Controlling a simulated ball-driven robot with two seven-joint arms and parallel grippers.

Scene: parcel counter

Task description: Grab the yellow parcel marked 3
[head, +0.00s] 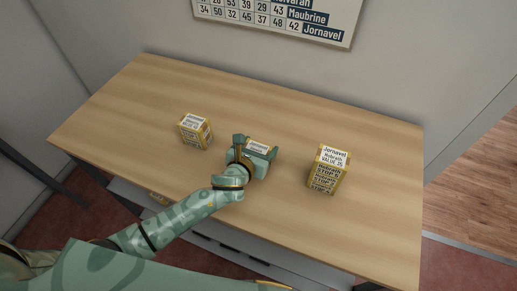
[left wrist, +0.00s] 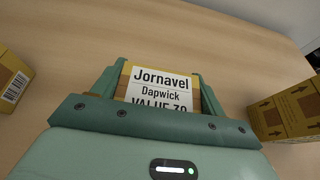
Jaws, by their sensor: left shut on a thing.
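A yellow parcel (head: 258,146) with a white label stands mid-table in the head view, between the fingers of my left gripper (head: 255,148). In the left wrist view my left gripper (left wrist: 157,82) is shut on this parcel (left wrist: 160,70), a finger on each side. Its label reads "Jornavel", "Dapwick" and a "VALUE" line that the gripper partly cuts off, so I cannot read its number surely. The gripper hides the parcel's lower part; I cannot tell if it touches the table. No marking that is plainly a single 3 shows. My right gripper is not in view.
On the wooden table (head: 115,110), a yellow parcel (head: 196,132) stands to the left and a taller one (head: 328,170), labelled "Jornavel", to the right. Both are clear of my gripper. A chart (head: 280,15) hangs on the wall behind. The table's back is bare.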

